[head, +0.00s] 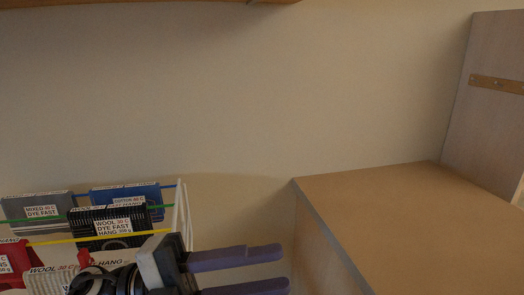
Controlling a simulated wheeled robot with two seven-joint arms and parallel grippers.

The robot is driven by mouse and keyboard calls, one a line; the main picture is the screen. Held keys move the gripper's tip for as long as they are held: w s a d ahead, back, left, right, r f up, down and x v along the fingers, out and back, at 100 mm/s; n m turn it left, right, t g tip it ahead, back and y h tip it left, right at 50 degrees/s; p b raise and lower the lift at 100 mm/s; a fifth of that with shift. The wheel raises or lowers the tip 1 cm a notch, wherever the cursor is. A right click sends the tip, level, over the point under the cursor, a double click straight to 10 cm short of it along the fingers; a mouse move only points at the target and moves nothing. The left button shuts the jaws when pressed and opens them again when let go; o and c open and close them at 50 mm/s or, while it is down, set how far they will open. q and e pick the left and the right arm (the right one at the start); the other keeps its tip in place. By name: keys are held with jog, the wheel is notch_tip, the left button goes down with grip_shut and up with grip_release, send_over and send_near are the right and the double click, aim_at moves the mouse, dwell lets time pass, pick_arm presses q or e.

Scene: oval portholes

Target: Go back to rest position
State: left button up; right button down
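My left gripper (262,271) is at the bottom of the head view, left of centre. Its two purple fingers point right and are apart, with nothing visible between them. The lower finger is partly cut off by the picture's bottom edge. The gripper is in front of the lower right part of a rack of labelled packets. My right gripper is not in the view.
The white wire rack (182,208) holds several labelled packets, such as a black wool one (108,228) and a blue cotton one (126,197). A brown-topped cabinet (410,215) stands at the right, beside an upright grey panel (490,115). The wall between is bare.

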pick_arm(q)
jog(key=w+a+f+n+t+y, duration=0.65)
jog(key=w+f+n+t, duration=0.3)
jog(key=n+t, duration=0.8)
jog(key=s+a+f+n+g+y, duration=0.1)
jog(key=a+f+n+y, duration=0.25)
jog(key=f, duration=0.25)
jog(key=s+a+f+n+g+y, duration=0.1)
jog(key=a+f+n+y, duration=0.15)
jog(key=f+n, duration=0.3)
jog(key=s+a+f+n+g+y, duration=0.1)
jog(key=s+f+g, duration=0.3)
jog(key=s+f, duration=0.4)
jog(key=s+a+f+n+g+y, duration=0.2)
jog(key=s+f, duration=0.7)
jog(key=f, duration=0.7)
jog(key=shift+s+a+n+g+y, duration=0.3)
jog(key=shift+n+g+y, duration=0.6)
jog(key=shift+y, duration=0.25)
jog(key=shift+w+d+r, duration=0.1)
jog(key=shift+d, duration=0.05)
